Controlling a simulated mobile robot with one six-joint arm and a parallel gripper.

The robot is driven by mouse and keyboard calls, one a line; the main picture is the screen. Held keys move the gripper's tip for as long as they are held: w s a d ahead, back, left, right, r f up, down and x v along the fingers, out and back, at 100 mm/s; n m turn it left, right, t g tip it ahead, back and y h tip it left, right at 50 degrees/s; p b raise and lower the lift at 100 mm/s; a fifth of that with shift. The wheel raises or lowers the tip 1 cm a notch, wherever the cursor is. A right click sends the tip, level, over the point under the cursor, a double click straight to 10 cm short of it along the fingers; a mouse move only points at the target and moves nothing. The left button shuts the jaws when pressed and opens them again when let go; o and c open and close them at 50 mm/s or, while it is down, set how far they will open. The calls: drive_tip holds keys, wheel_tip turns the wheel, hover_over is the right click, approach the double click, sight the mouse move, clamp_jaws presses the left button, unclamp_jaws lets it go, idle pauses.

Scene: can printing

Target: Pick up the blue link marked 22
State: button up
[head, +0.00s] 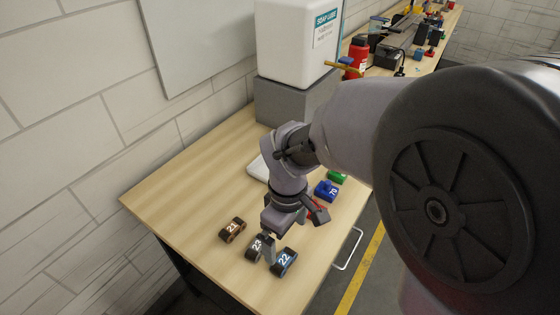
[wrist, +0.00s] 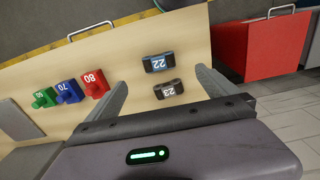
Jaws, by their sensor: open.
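The link marked 22 (head: 284,262) lies on the wooden table near its front edge, dark with a blue-grey tint. In the wrist view the link marked 22 (wrist: 158,64) lies beyond the link marked 23 (wrist: 169,90), between the lines of the fingers. My gripper (wrist: 161,80) is open, with nothing held between its fingers. In the head view my gripper (head: 269,248) points down over the links; a finger partly covers the dark link 23 (head: 254,247). I cannot tell its exact height above them.
A brown link 21 (head: 232,229) lies to the left. A blue link 70 (head: 326,190) and a green link (head: 337,177) lie farther back; a red link 80 (wrist: 95,83) shows in the wrist view. A red cabinet (wrist: 262,48) stands beyond the table. The table's front left is clear.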

drive_tip(key=b, duration=0.3)
hover_over(284, 259)
drive_tip(key=f, duration=0.5)
drive_tip(key=s+f, duration=0.1)
drive_tip(key=f, duration=0.2)
drive_tip(key=shift+d, duration=0.1)
drive_tip(key=f+b, duration=0.2)
drive_tip(key=f, duration=0.1)
drive_tip(key=w+f+b, duration=0.1)
drive_tip(key=f, duration=0.1)
drive_tip(key=shift+f, duration=0.25)
drive_tip(key=shift+r, duration=0.15)
drive_tip(key=shift+c, duration=0.9)
drive_tip(key=c, duration=1.3)
